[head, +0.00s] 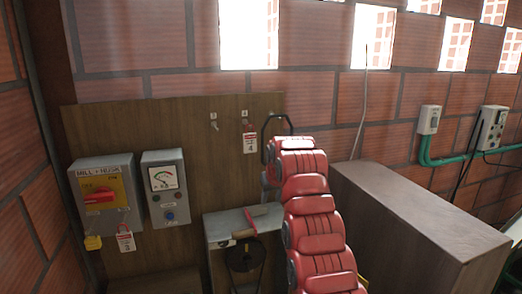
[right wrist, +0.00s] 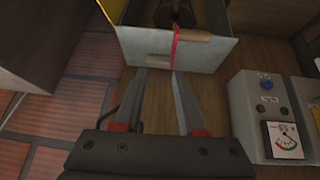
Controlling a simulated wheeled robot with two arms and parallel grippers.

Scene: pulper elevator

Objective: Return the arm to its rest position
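My right arm (head: 315,225), with red segmented covers, rises from the bottom of the head view toward the wooden board (head: 150,120). Its far end is by the board's right edge, and its fingers are hidden there. In the right wrist view my right gripper (right wrist: 158,76) has its two dark fingers apart with nothing between them. Beyond the fingertips is a grey metal box (right wrist: 188,50) with a red and wooden handled tool (right wrist: 190,36) on it. That box (head: 222,230) also shows left of my arm in the head view. My left gripper is in neither view.
Another tag (head: 249,143) hangs on a hook. A large brown-topped cabinet (head: 420,215) stands close right of my arm. Brick wall lies behind.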

